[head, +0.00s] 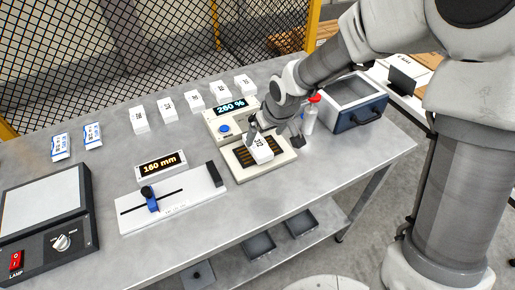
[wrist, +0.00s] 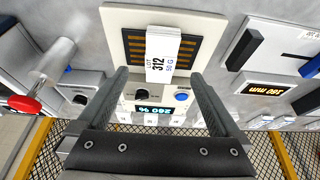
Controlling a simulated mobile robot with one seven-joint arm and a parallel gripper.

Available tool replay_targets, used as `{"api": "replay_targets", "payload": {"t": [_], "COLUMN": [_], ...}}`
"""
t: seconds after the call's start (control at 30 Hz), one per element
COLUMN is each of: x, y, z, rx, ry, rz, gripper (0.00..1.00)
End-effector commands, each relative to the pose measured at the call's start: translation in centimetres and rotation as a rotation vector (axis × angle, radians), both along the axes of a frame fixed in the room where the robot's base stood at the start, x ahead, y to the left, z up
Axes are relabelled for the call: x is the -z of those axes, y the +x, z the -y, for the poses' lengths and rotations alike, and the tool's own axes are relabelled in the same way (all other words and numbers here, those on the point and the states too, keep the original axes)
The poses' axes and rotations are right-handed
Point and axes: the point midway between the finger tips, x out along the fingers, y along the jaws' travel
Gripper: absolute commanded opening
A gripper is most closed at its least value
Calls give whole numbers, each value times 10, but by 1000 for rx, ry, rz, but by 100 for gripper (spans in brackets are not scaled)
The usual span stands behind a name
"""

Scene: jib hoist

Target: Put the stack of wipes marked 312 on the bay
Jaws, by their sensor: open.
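The white stack of wipes marked 312 (head: 262,150) rests on the dark slatted bay (head: 241,157) of a cream unit, a little toward its right side in the head view. In the wrist view the stack (wrist: 163,50) shows "LOT 312" and "50 G", with dark slats (wrist: 135,45) on both sides. My gripper (wrist: 160,75) is open, with one finger either side of the stack's near end and gaps between fingers and stack. In the head view my gripper (head: 266,131) is just behind the stack and partly hidden by my wrist.
The cream unit has a lit percent display (head: 230,106) and blue button (head: 225,129). Several white stacks (head: 193,100) stand behind it. A slide gauge (head: 172,197) reading 160 mm lies left.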

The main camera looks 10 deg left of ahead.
Motion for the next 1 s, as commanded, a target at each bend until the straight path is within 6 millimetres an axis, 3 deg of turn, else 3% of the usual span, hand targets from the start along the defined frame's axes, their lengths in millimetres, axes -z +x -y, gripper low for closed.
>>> {"api": "replay_targets", "payload": {"t": [0.1,0.37,0.7,1.0], "x": [17,31,67,70], "y": [5,11,26,28], "z": [-5,-9,-23,-23], "rx": [-3,-1,-1,1], "ry": [0,0,0,0], "rz": [-1,-1,0,1], "gripper": [100,100,100,100]}}
